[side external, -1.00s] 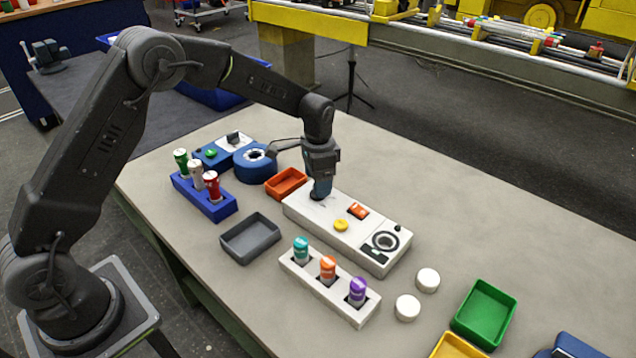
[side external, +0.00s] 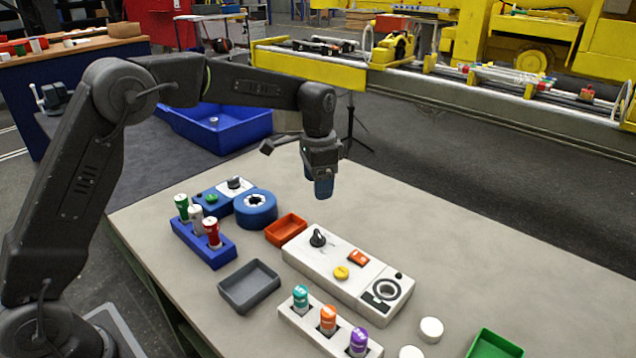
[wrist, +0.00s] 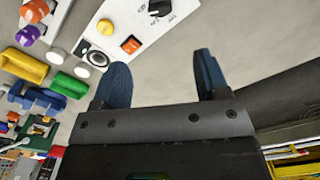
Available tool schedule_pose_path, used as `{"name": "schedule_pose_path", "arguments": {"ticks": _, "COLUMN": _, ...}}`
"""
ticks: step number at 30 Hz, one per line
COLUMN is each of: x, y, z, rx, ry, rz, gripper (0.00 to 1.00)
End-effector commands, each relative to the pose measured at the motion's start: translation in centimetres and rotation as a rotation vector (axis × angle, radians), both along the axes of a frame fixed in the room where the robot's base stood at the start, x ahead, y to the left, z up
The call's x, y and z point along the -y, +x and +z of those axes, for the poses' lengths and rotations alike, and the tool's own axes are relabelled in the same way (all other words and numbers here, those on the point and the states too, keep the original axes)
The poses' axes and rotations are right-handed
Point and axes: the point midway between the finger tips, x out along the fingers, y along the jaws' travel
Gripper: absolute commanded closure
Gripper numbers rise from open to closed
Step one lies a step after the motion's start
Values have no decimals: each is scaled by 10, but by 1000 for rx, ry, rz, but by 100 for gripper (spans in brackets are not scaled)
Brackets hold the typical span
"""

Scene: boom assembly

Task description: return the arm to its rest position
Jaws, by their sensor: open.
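My gripper (side external: 322,188) hangs above the table, clear of the white control panel (side external: 365,292) and pointing down. In the wrist view my gripper (wrist: 158,82) shows two blue fingers spread apart with nothing between them. The panel carries a black knob (side external: 318,237), an orange rocker switch (side external: 358,257), a yellow button (side external: 341,272) and a round black-ringed part at its right end. The knob also shows in the wrist view (wrist: 160,8), beyond the fingers and apart from them.
Around the panel are an orange tray (side external: 287,229), a grey tray (side external: 249,287), a blue rack (side external: 203,246) and a white rack (side external: 328,330), both holding coloured cylinders. A blue ring-shaped roll (side external: 256,208) sits at the back left. The table's right side is largely bare.

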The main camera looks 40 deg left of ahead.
Motion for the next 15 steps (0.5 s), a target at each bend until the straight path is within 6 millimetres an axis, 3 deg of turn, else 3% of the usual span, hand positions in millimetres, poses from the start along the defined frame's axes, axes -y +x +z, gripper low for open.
{"name": "schedule_pose_path", "arguments": {"ticks": 4, "x": 0, "y": -4, "z": 7, "rx": 10, "ry": 0, "rz": 9, "gripper": 32}}
{"name": "schedule_pose_path", "arguments": {"ticks": 8, "x": -1, "y": -26, "z": 33, "rx": 51, "ry": -2, "rz": 50, "gripper": 32}}
{"name": "schedule_pose_path", "arguments": {"ticks": 15, "x": -3, "y": -106, "z": 91, "rx": 179, "ry": -19, "rz": 188, "gripper": 32}}
